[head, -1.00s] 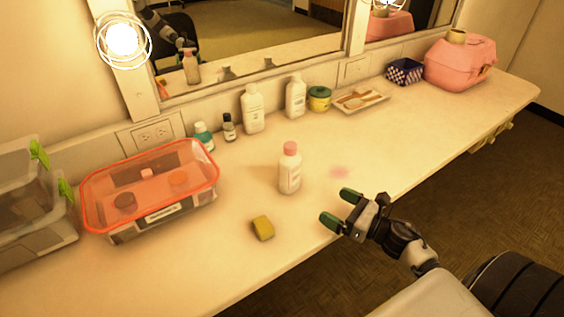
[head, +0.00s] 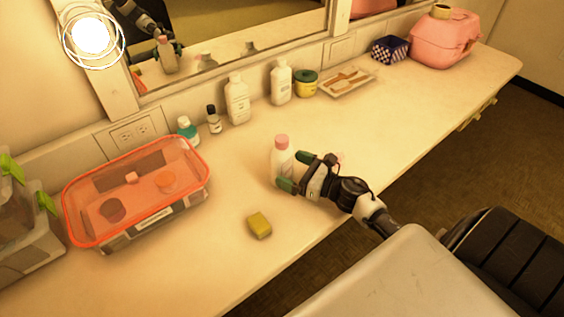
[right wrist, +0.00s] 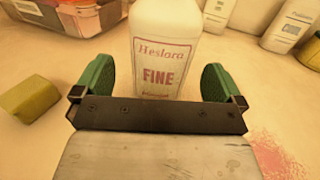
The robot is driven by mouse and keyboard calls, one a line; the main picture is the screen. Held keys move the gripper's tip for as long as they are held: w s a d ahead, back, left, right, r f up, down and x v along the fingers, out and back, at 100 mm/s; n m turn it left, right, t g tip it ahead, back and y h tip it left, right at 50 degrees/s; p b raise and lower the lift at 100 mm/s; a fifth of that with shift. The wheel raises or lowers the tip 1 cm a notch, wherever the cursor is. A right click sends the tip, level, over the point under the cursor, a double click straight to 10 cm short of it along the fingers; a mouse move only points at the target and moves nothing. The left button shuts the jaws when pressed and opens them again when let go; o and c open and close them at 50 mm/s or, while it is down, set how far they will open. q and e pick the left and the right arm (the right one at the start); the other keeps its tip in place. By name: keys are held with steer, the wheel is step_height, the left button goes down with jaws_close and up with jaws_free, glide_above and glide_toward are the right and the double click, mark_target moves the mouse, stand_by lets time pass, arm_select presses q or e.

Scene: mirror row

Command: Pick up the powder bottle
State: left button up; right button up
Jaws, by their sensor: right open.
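The powder bottle (head: 281,157) is white with a pink cap and stands upright on the counter in the head view. In the right wrist view the bottle (right wrist: 166,50) fills the top middle, with red lettering reading "Heslara FINE". My right gripper (head: 296,171) is open at the bottle, its green fingertips on either side of the bottle's lower part. In the right wrist view the open fingers (right wrist: 159,82) flank the bottle with a gap on each side; I cannot tell how deep it sits between them. My left gripper is not in view.
A yellow sponge (head: 259,225) lies in front of the bottle. A red-lidded clear box (head: 140,236) stands at left.

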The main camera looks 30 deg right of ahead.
mark_target(290, 167)
steer(key=x, duration=0.3)
steer(key=shift+w+p, duration=0.3)
steer(key=shift+r, duration=0.1)
steer(key=c, duration=1.2)
